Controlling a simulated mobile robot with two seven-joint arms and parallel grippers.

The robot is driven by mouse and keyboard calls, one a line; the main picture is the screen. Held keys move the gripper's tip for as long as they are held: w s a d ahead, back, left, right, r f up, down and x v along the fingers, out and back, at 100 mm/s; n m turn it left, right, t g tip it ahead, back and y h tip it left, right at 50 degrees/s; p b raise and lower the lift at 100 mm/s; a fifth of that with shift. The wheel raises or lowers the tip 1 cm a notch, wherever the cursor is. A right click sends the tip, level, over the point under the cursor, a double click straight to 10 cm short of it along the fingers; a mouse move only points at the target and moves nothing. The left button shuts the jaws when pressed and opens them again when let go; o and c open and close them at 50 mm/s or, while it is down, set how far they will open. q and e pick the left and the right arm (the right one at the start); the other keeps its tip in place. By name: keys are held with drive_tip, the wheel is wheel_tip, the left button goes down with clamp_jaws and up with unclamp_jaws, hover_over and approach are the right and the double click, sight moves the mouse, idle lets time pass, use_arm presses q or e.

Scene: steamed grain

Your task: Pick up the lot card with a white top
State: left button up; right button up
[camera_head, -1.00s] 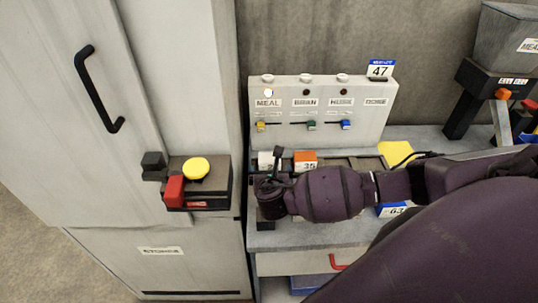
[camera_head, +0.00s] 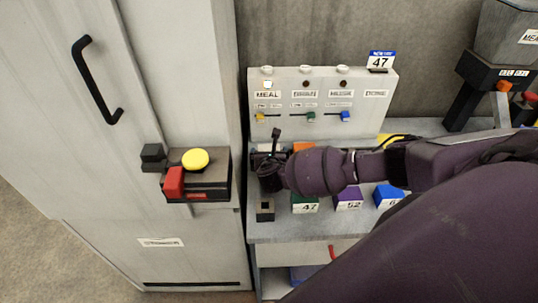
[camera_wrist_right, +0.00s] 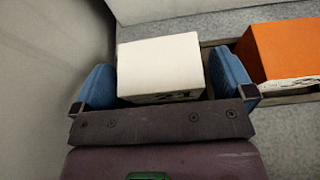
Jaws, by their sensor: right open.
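The lot card with a white top (camera_wrist_right: 160,62) sits in a rack on the counter, dark number marks on its near face partly hidden. In the right wrist view my right gripper (camera_wrist_right: 165,82) is open, with one blue finger on each side of the card; I cannot tell whether they touch it. In the head view my right gripper (camera_head: 268,170) is over the rack's left end and hides most of that card. My left gripper is not in view.
An orange-topped card (camera_wrist_right: 285,50) stands close right of the white one. Green (camera_head: 305,204), purple (camera_head: 349,200) and blue (camera_head: 387,195) cards stand along the counter front. A small dark block (camera_head: 265,211) is at front left. The switch panel (camera_head: 320,105) stands behind.

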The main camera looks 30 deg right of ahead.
sight(269, 149)
drive_tip(key=shift+x, duration=0.8)
drive_tip(key=c, duration=0.9)
drive_tip(key=shift+r, duration=0.1)
wheel_tip(269, 149, up, 20)
drive_tip(key=shift+s+f, duration=0.1)
drive_tip(key=shift+f, duration=0.05)
